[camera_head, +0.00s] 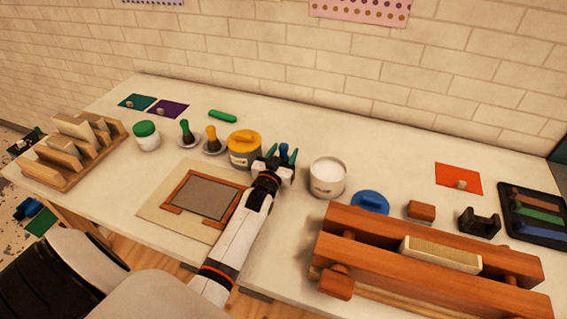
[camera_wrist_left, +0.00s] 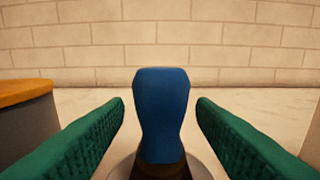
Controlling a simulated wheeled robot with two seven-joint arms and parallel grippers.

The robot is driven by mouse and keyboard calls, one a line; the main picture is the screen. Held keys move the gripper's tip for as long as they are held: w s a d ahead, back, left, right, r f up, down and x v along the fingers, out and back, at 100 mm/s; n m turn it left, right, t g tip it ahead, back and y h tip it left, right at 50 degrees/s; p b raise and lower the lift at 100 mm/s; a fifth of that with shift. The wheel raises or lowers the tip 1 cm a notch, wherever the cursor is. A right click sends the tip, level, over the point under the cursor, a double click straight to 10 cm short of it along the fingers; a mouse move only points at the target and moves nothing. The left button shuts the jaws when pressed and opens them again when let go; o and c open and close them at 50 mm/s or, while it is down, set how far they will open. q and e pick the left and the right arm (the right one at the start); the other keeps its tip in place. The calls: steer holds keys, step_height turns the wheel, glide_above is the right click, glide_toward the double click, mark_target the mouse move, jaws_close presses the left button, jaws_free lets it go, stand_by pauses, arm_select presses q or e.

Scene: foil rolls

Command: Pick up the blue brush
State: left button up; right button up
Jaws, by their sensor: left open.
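The blue brush (camera_wrist_left: 161,108) stands upright between the two green fingers of my left gripper (camera_wrist_left: 160,112) in the left wrist view. Its blue handle widens at the top and its dark lower part shows at the bottom edge. The fingers are open, with a gap on each side of the handle. In the head view the left gripper (camera_head: 276,158) is over the table between the yellow-lidded jar and the open white jar, and a bit of the blue handle (camera_head: 283,154) shows between its fingers. The brush's base is mostly hidden. My right gripper is not in view.
The yellow-lidded jar (camera_head: 243,150) stands close on the left, also at the left of the wrist view (camera_wrist_left: 28,125). The open white jar (camera_head: 327,178) stands close on the right. Green (camera_head: 186,134) and orange (camera_head: 212,139) brushes stand further left. A wooden press (camera_head: 420,255) fills the front right.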

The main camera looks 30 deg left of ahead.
arm_select(q)
steer(key=shift+x, duration=1)
steer(key=shift+d, duration=0.1)
steer(key=shift+c, duration=0.3)
steer(key=c, duration=1)
step_height(320, 180, up, 10)
steer(key=shift+b, duration=0.65)
